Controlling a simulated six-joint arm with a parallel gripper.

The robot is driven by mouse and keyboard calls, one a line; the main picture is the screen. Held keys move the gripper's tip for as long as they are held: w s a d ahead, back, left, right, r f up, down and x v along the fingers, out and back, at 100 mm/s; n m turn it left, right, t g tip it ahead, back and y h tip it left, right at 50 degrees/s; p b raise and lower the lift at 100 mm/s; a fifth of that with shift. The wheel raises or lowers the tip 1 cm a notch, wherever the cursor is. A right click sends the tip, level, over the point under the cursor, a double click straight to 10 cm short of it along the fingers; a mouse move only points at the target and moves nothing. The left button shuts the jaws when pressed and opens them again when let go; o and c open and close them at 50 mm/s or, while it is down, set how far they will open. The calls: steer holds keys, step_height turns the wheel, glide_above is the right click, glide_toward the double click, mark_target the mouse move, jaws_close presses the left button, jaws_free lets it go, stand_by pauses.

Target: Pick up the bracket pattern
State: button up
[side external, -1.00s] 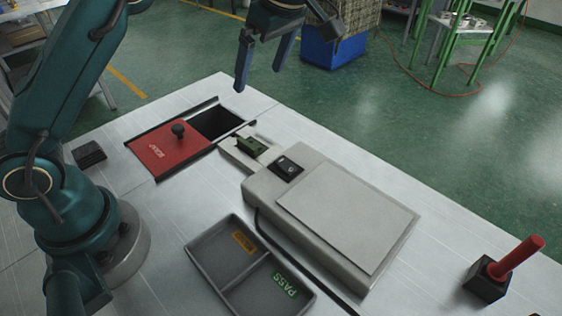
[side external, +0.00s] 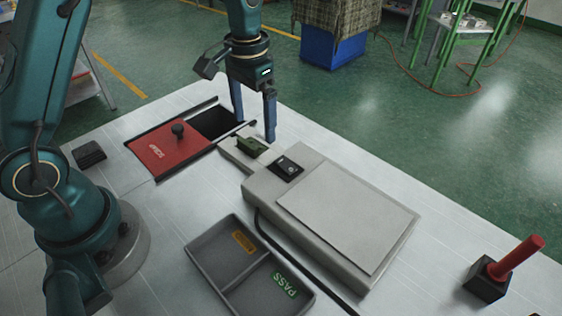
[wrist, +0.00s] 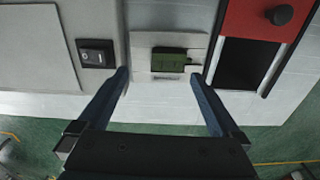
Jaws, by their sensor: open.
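The bracket pattern (side external: 251,147) is a small dark green part. It sits on the pale ledge (side external: 232,154) at the end of the grey machine. In the wrist view the green bracket pattern (wrist: 168,61) lies between and beyond my fingertips. My gripper (side external: 254,130) is open and empty, with its blue fingers pointing down just behind the bracket pattern. In the wrist view my gripper (wrist: 158,76) spreads its fingers to either side of the ledge. I cannot tell the exact height of the fingertips over the table.
A red scrap lid (side external: 168,152) lies beside a dark open bin (side external: 214,122) left of the ledge. The grey machine (side external: 335,220) stands to the right. A divided tray marked PASS (side external: 222,283) is in front. A red-handled tool in a black block (side external: 488,278) stands far right.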

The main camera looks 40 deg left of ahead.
mark_target(248, 143)
steer(key=shift+s+a+n, duration=0.3)
steer(key=shift+s+a, duration=0.2)
steer(key=shift+a+f, duration=0.15)
steer(key=shift+a, duration=0.1)
steer(key=shift+f, duration=2.4)
steer(key=c, duration=1.5)
steer(key=shift+c, duration=0.2)
steer(key=shift+w+r, duration=0.1)
steer(key=shift+r, duration=0.05)
step_height(248, 143, up, 4)
steer(key=shift+r, duration=0.15)
steer(key=s+a+r, duration=0.6)
steer(key=a, duration=0.4)
steer(key=shift+r, duration=0.25)
